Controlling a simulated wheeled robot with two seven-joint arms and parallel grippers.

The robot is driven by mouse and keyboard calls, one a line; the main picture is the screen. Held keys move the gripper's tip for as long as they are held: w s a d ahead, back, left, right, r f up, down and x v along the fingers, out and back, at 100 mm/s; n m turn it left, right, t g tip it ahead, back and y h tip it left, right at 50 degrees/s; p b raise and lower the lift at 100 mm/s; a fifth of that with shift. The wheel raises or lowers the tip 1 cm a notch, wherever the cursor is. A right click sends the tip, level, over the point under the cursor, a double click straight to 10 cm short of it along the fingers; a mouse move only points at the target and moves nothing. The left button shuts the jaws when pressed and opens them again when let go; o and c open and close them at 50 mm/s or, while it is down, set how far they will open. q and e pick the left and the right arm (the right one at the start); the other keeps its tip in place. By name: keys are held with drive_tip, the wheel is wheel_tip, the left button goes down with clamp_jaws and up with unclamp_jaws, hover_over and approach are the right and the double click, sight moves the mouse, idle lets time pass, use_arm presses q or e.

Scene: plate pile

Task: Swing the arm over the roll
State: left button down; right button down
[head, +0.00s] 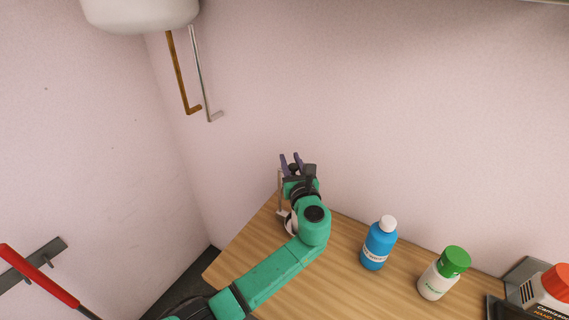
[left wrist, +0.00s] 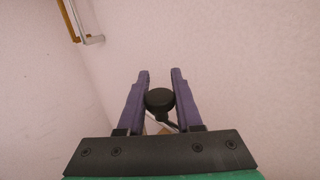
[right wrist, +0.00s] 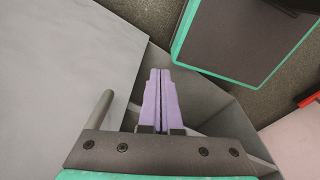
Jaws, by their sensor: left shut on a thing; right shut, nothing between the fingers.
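My left gripper (head: 290,158) is over the far left corner of the wooden table. In the left wrist view its purple fingers (left wrist: 160,75) are on either side of a black round knob (left wrist: 159,102), shut on it. A thin light rod runs from just below the knob. In the head view a thin upright rod (head: 280,192) and a bit of white (head: 289,223), perhaps the roll, show beside my wrist. My arm hides most of the holder and roll, so I cannot tell how the holder's arm lies over the roll. My right gripper (right wrist: 159,98) is shut and empty.
On the wooden table (head: 335,292) stand a blue bottle (head: 378,246), a white bottle with a green cap (head: 443,273) and a red-capped container (head: 547,288). A white tank (head: 140,12) with two hanging pipes is on the wall. A red-handled tool (head: 40,275) is at left.

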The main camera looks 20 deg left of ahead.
use_arm(q)
drive_tip(key=shift+a+y, duration=0.1)
drive_tip(key=shift+y, duration=0.2)
drive_tip(key=c, duration=0.6)
unclamp_jaws()
drive_tip(key=shift+w, duration=0.15)
drive_tip(key=b+v, duration=0.3)
drive_tip(key=v, duration=1.1)
drive_tip(key=shift+s+d+b, duration=0.25)
drive_tip(key=shift+b, duration=0.05)
